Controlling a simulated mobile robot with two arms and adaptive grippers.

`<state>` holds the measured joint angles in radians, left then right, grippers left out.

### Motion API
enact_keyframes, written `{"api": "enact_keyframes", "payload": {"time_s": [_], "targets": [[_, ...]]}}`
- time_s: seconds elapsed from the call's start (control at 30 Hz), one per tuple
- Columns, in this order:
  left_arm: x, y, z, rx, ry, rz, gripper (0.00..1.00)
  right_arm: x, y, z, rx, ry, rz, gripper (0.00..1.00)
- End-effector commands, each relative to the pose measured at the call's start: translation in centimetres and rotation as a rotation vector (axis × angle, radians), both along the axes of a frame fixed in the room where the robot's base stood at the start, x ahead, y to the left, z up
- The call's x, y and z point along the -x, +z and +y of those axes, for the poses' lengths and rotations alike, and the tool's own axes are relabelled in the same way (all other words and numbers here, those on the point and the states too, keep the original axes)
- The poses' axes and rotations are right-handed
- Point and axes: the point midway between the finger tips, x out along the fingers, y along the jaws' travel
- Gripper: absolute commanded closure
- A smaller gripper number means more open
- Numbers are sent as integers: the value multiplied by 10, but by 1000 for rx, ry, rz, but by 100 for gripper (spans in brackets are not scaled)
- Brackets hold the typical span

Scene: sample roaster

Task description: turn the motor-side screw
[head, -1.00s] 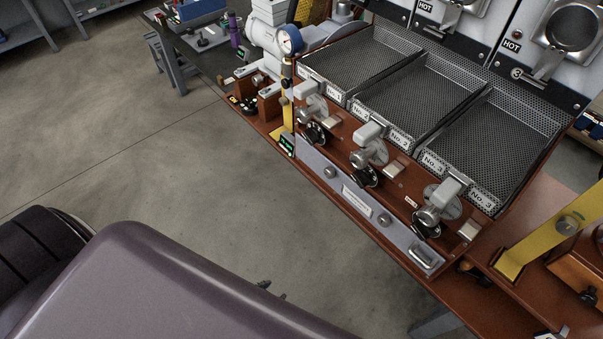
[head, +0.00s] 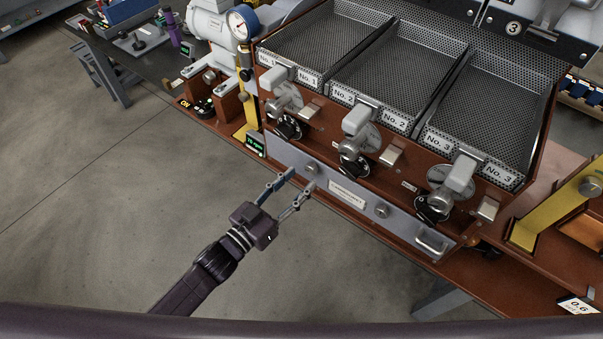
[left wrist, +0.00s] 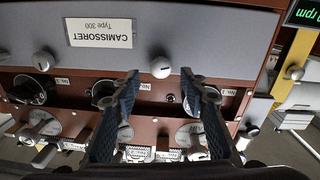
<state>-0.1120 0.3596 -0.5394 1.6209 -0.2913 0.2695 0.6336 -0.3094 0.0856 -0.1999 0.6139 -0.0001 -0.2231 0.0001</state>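The motor-side screw (head: 311,167) is a round silver head on the grey front panel (head: 285,158), on the end nearer the motor. It also shows in the left wrist view (left wrist: 160,67), which is upside down, with a slot across its face. My left gripper (head: 302,179) is open and empty, its two fingers pointing at the panel just below this screw in the head view. In the left wrist view its fingertips (left wrist: 160,76) lie to either side of the screw; I cannot tell how far in front of it. My right gripper is not in view.
A second screw (head: 382,211) and a handle (head: 431,243) are on the same panel, with a name label (head: 347,195) between the screws. Black knobs (head: 289,127) and levers stand above. A green-lit display (head: 255,145) is to the left. The floor in front is clear.

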Motion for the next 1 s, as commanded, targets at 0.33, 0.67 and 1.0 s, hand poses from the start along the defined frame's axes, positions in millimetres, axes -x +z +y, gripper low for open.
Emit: {"api": "enact_keyframes", "payload": {"time_s": [0.33,0.67,1.0], "targets": [[-23,-1,-19,-2,1,1,60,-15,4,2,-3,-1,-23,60],[-23,-1,-19,-2,1,1,73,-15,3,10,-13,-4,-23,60],[-23,-1,-19,-3,1,0,100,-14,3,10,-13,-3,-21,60]]}}
